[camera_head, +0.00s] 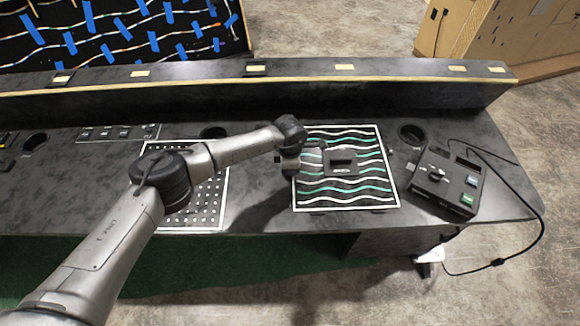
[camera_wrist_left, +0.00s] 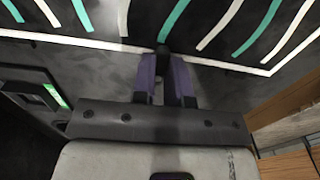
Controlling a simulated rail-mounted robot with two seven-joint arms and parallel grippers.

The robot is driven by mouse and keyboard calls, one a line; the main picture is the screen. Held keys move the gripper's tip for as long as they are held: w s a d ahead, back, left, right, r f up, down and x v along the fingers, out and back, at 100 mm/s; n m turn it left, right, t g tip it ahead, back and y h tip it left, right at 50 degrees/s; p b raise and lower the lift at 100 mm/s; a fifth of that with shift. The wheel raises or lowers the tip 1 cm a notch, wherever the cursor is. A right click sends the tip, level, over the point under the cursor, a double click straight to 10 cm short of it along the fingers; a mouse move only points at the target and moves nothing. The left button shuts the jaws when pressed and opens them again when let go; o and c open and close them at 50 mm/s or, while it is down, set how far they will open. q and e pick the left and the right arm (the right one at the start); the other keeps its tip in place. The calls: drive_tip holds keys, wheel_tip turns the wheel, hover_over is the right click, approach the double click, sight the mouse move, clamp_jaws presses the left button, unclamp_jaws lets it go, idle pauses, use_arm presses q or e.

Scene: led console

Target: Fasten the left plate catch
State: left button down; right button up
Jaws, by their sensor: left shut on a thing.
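The striped plate (camera_head: 345,190), black with wavy white and green lines and a white border, lies on the dark console top (camera_head: 255,205). My right gripper is not in view.
A dotted panel (camera_head: 205,205) lies left of the striped plate, partly under my left arm. A button box (camera_head: 446,182) with a cable stands to the right. A raised ledge (camera_head: 390,93) runs along the back. A round hole (camera_head: 411,132) is behind the box.

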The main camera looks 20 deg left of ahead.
use_arm(q)
drive_tip(key=c, duration=1.1)
unclamp_jaws()
drive_tip(key=shift+c, duration=0.2)
wheel_tip(320, 180, up, 14)
drive_tip(key=p, duration=0.2)
drive_tip(key=shift+p, duration=0.3)
